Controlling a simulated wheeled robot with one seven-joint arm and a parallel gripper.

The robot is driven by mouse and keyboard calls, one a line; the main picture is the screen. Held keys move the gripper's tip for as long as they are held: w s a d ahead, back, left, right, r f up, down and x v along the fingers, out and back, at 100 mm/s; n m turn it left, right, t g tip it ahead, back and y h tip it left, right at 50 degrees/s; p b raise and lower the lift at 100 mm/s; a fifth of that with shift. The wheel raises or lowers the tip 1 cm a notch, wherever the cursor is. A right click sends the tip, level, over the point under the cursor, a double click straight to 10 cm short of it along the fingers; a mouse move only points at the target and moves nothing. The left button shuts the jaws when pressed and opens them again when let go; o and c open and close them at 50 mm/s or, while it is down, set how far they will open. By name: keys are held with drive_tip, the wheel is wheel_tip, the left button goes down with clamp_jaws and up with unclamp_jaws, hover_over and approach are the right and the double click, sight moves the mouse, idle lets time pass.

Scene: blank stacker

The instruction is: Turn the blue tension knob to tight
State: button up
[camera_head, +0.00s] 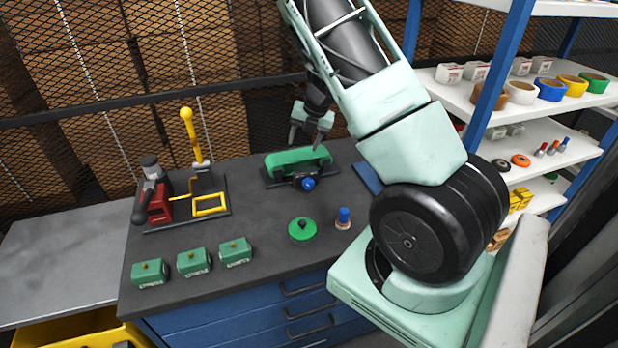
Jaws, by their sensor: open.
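The blue tension knob (308,183) sits on the front of a green belt unit (298,159) on a dark base plate, at the back of the dark workbench. Its pointer or setting is too small to read. My gripper (310,136) hangs just above and behind the green unit, fingers pointing down and apart. It holds nothing that I can see and is apart from the knob. Whether a finger touches the green unit cannot be told.
A red press with a yellow lever (189,130) stands at the left of the workbench (260,245). Several green blocks (194,262), a green disc (302,229) and a blue-topped peg (343,218) lie toward the front. Shelves (540,130) stand at right.

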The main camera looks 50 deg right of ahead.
sight(309, 180)
wheel_tip(309, 180, up, 3)
drive_tip(key=s+n+g, duration=0.2)
drive_tip(key=n+g, duration=0.2)
drive_tip(key=n, duration=0.1)
drive_tip(key=shift+h, duration=0.4)
drive_tip(key=f+p, duration=0.1)
drive_tip(key=f, duration=0.4)
drive_tip(key=f+p, duration=0.1)
drive_tip(key=f, duration=0.5)
drive_tip(key=a+f+p, duration=0.1)
drive_tip(key=f, duration=0.5)
drive_tip(key=shift+s+p, duration=0.2)
drive_tip(key=shift+p, duration=0.15)
drive_tip(key=shift+d, duration=0.1)
drive_tip(key=c, duration=1)
